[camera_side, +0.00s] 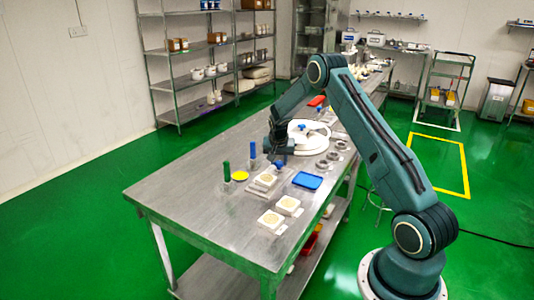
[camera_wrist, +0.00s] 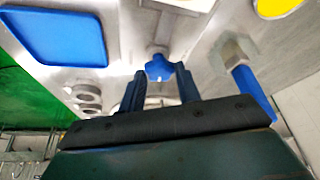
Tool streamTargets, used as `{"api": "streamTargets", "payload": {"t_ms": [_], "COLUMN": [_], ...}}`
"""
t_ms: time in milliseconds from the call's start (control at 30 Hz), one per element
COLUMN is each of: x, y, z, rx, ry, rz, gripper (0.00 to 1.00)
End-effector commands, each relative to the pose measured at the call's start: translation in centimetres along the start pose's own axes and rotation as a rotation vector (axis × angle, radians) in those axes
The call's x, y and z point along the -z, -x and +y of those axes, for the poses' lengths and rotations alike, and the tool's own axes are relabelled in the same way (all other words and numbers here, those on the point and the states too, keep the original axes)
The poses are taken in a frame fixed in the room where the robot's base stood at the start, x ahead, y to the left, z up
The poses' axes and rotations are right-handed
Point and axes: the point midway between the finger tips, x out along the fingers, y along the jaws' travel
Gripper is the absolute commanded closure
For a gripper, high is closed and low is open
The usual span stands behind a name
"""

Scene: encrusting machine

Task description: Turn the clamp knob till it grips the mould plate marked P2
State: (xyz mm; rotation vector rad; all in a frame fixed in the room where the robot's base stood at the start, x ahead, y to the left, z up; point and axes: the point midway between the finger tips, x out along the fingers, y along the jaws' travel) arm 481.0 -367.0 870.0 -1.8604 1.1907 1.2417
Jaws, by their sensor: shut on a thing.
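The blue clamp knob (camera_wrist: 159,68) is lobed and sits between the two fingers of my gripper (camera_wrist: 160,77) in the wrist view. My gripper is shut on it. In the side view my gripper (camera_side: 279,158) points down at the back of a pale fixture, and the knob shows only as a small blue spot (camera_side: 279,165). A cream mould plate (camera_side: 265,181) sits in this fixture, just in front of the knob. Its edge (camera_wrist: 190,4) shows at the top of the wrist view. No P2 mark is readable, and I cannot tell whether the clamp touches the plate.
Two more cream plates (camera_side: 289,204) (camera_side: 271,220) lie toward the table's front. A blue tray (camera_side: 307,180) and metal rings (camera_side: 330,160) are to the right. A white round machine part (camera_side: 310,137) is behind.

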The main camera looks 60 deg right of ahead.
Motion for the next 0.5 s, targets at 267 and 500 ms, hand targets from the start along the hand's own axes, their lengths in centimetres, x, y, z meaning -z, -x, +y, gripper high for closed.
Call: {"api": "streamTargets", "payload": {"t_ms": [267,500], "x": [-0.04,0.0], "y": [-0.05,-0.1], "z": [-0.34,-0.46], "rx": [-0.101,-0.18], "ry": [-0.241,-0.431], "rz": [-0.001,-0.002], "gripper": [0.9,0.9]}}
